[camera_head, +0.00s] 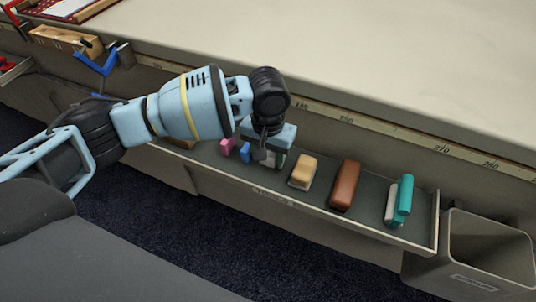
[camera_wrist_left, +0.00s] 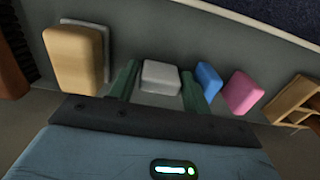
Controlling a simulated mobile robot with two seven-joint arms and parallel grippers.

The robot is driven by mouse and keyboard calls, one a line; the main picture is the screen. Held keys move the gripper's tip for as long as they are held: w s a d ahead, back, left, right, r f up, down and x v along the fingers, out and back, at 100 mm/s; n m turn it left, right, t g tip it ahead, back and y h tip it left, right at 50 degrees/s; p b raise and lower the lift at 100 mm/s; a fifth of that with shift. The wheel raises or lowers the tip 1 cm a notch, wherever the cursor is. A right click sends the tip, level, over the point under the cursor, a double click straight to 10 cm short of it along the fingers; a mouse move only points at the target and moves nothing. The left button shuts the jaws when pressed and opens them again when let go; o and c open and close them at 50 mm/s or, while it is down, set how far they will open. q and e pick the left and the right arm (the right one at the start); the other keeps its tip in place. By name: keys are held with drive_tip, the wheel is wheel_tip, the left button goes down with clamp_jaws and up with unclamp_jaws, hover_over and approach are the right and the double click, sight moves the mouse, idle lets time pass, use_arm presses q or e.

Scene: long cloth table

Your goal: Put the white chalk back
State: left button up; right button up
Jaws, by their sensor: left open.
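The white chalk (camera_wrist_left: 160,77) is a short, pale block. In the left wrist view it lies between the two green fingertips of my left gripper (camera_wrist_left: 158,88), with gaps at both sides. The gripper is open around it and not closed on it. In the head view my left gripper (camera_head: 268,152) points down over the grey tray (camera_head: 270,189) along the table's edge, and hides most of the chalk. A blue chalk (camera_head: 245,153) and a pink chalk (camera_head: 227,146) stand beside it. They also show in the wrist view, blue (camera_wrist_left: 207,78) and pink (camera_wrist_left: 242,92). My right gripper is not in view.
A tan block (camera_head: 304,170) and a brown block (camera_head: 345,184) lie in the tray right of the gripper. Farther right are a teal cylinder (camera_head: 405,194) and a white piece (camera_head: 391,205). A grey bin (camera_head: 485,245) hangs at the tray's right end. The tabletop (camera_head: 380,60) is mostly clear.

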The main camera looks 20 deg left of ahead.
use_arm(q)
wheel_tip(320, 180, up, 11)
drive_tip(key=shift+f+p, duration=0.2)
drive_tip(key=shift+p, duration=0.95)
drive_tip(key=shift+r, duration=0.6)
drive_tip(key=shift+f, duration=0.1)
